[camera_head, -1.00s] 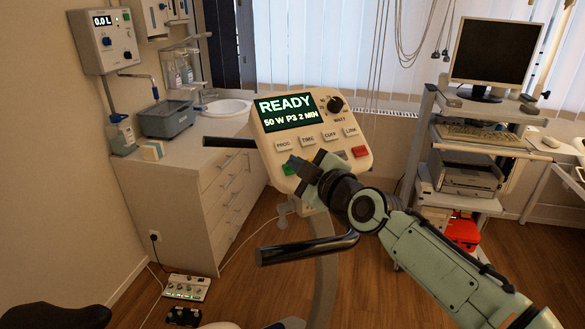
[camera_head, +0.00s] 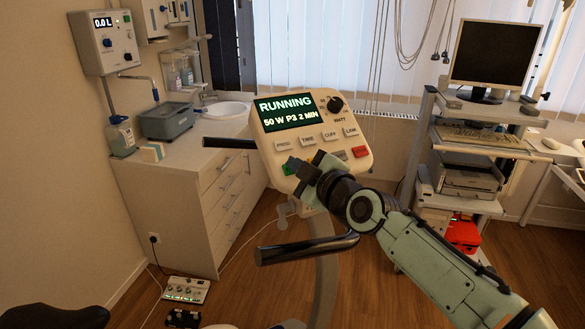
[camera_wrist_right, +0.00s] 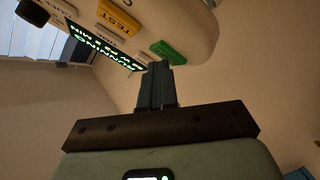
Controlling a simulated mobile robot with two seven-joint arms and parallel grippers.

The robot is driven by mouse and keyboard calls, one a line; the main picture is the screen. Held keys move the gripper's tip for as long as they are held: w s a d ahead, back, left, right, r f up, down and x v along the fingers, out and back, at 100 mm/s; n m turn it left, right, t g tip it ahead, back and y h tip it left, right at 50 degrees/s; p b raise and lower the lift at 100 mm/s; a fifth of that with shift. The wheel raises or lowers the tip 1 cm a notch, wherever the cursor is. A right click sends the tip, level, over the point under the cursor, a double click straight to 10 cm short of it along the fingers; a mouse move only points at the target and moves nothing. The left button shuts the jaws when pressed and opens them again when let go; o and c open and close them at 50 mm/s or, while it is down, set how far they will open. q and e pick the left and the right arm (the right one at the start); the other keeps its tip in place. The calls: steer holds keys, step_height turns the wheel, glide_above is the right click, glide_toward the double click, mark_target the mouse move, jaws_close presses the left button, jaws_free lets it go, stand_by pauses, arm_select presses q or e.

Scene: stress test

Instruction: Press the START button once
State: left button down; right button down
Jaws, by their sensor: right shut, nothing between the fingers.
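The control panel (camera_head: 310,135) is a pale console on a post, and its screen (camera_head: 287,113) reads "RUNNING 50 W P3 2 MIN". The green button (camera_head: 287,170), at the panel's lower left, is partly covered by my right gripper. My right gripper (camera_head: 298,166) is shut and empty, with its fingertips at the green button. In the right wrist view, the shut fingertips (camera_wrist_right: 157,66) are close to the green button (camera_wrist_right: 170,53); I cannot tell whether they touch it. The button's label cannot be read. My left gripper is not in view.
A red button (camera_head: 360,152), a row of pale buttons and a black knob (camera_head: 335,104) are also on the panel. A yellow TEST button (camera_wrist_right: 119,17) shows in the right wrist view. A black handlebar (camera_head: 305,249) is below my right gripper. A trolley (camera_head: 465,200) stands right.

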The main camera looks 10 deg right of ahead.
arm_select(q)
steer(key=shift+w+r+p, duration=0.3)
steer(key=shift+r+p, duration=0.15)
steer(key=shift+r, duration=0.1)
arm_select(e)
steer(key=shift+s+d+r, duration=0.15)
steer(key=shift+s+r, duration=0.25)
steer(key=shift+r, duration=0.15)
steer(key=shift+s+r, duration=0.1)
